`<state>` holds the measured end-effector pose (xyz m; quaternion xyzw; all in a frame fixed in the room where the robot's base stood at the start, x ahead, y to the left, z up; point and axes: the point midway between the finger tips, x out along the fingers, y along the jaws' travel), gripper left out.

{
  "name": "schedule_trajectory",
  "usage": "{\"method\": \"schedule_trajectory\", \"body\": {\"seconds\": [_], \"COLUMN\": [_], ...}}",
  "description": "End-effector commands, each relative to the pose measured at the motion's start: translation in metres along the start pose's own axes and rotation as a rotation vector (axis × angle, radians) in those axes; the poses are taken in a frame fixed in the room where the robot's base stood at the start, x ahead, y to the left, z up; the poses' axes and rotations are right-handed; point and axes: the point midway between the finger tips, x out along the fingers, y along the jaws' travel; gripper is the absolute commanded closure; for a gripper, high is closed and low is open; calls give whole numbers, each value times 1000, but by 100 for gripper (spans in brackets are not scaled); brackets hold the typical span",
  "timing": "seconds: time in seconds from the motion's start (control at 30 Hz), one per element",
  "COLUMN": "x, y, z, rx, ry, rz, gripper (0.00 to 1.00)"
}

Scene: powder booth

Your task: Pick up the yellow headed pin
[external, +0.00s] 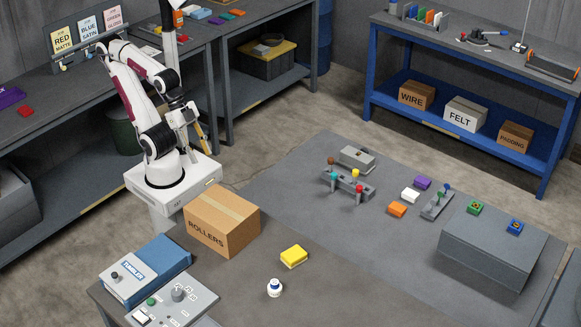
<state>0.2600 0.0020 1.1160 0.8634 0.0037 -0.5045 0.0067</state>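A yellow headed pin (355,173) stands in a small grey rack (341,184) on the dark work table. Around it are pins with a brown head (331,160), a teal head (334,176) and a red head (360,189). The pin's lower part is hard to make out. My gripper (200,140) hangs beside my arm's base at the left, far from the rack and apart from the pins. It is small in this view, and its fingers do not show clearly as open or shut.
A ROLLERS carton (222,220) stands on the table between my base and its front. A grey block (357,158) sits behind the rack.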

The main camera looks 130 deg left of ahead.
Motion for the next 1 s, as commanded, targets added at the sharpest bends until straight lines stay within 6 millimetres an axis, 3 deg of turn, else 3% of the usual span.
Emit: {"method": "schedule_trajectory", "body": {"seconds": [0.57, 1.0], "x": [56, 110], "y": [-32, -88], "z": [-110, -183], "rx": [-127, -238], "ry": [153, 284], "rz": [-24, -89], "gripper": [63, 63]}}
